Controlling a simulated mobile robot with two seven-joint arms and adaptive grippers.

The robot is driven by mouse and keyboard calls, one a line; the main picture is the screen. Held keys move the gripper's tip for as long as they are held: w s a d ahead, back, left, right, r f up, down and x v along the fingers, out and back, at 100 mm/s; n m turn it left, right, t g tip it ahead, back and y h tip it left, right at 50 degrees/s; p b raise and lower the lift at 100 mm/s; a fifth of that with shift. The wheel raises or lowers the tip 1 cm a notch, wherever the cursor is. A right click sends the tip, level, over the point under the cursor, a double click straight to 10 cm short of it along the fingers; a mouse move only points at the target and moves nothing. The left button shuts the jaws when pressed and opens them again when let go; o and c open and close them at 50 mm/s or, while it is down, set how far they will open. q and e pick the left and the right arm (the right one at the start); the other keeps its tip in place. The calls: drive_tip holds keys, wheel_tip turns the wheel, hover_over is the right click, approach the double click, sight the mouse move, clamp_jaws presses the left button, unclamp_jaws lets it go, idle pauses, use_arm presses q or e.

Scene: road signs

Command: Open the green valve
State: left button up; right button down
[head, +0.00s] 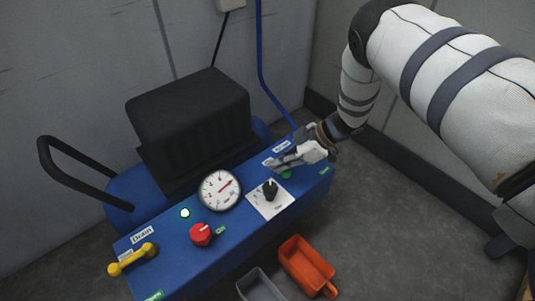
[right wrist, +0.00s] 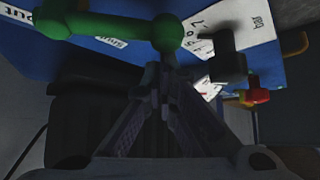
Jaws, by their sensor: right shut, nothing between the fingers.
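The green valve (head: 287,175) is at the right end of the blue machine's top. In the head view my right gripper covers most of it. In the right wrist view its green handle (right wrist: 115,24) runs along the top left and ends in a round green hub (right wrist: 172,33). My right gripper (head: 272,166) is above the valve, with its fingers shut and empty. In the right wrist view the fingertips (right wrist: 168,62) point at the hub, just below it in the picture; I cannot tell whether they touch. My left gripper is not in view.
The blue machine (head: 185,260) carries a yellow handle (head: 133,258) by a Drain label, a red knob (head: 201,234), a gauge (head: 220,190), a black switch (head: 270,190) and a black motor block (head: 190,115). An orange bin (head: 305,262) and a grey bin (head: 258,285) stand in front.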

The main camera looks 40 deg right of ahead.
drive_tip(key=n+g, duration=0.1)
drive_tip(key=s+d+n+y, duration=0.1)
drive_tip(key=s+n+g+b, duration=0.1)
drive_tip(key=shift+s+d+f+n+g, duration=0.2)
drive_tip(key=shift+d+n+g, duration=0.1)
drive_tip(key=shift+n, duration=0.1)
drive_tip(key=d+n+g, duration=0.1)
drive_tip(key=s+n+g+y+b, duration=0.1)
drive_tip(key=n, duration=0.1)
drive_tip(key=shift+s+d, duration=0.25)
drive_tip(key=shift+d, duration=0.15)
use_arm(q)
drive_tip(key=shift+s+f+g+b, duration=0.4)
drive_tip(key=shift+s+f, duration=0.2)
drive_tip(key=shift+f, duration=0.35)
use_arm(e)
drive_tip(key=shift+s+d+r, duration=0.1)
drive_tip(key=shift+s+d, duration=0.15)
drive_tip(key=shift+d, duration=0.35)
drive_tip(key=shift+s+d+r, duration=0.1)
drive_tip(key=shift+s+d, duration=0.1)
drive_tip(key=shift+d, duration=0.6)
